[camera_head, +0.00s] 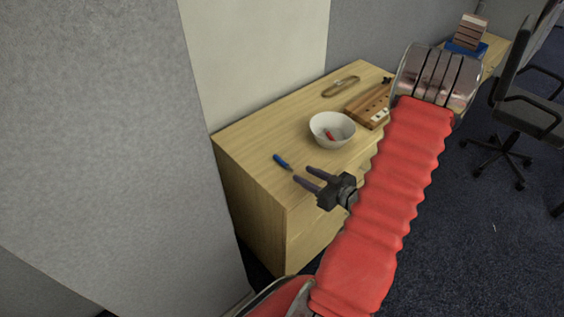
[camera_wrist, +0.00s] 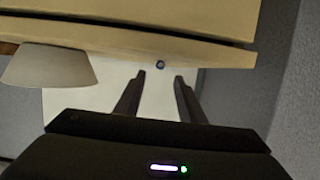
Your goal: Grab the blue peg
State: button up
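The blue peg (camera_head: 281,161) lies on the wooden table near its left front edge in the head view. In the wrist view the small blue end of the peg (camera_wrist: 160,64) shows just beyond the fingertips, in line with the gap between them. My gripper (camera_head: 300,176) is open and empty, with its two dark fingers pointing left toward the peg. The fingers also show apart in the wrist view (camera_wrist: 159,75). The peg is not between them and does not appear to touch them.
A white bowl (camera_head: 318,130) with a red item (camera_head: 329,135) in it stands right of the peg on the wooden table (camera_head: 262,135). A wooden block with slots (camera_head: 366,105) and a tan loop (camera_head: 341,86) lie behind. A grey partition (camera_head: 110,130) stands at the left.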

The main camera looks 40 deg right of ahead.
aim_at(287, 165)
jog(key=shift+x, duration=2)
jog(key=shift+r+x, duration=0.15)
jog(key=shift+x, duration=1.15)
jog(key=shift+r+x, duration=0.15)
jog(key=shift+x, duration=1.1)
jog(key=shift+w, duration=0.1)
jog(key=shift+c, duration=0.4)
grip_shut()
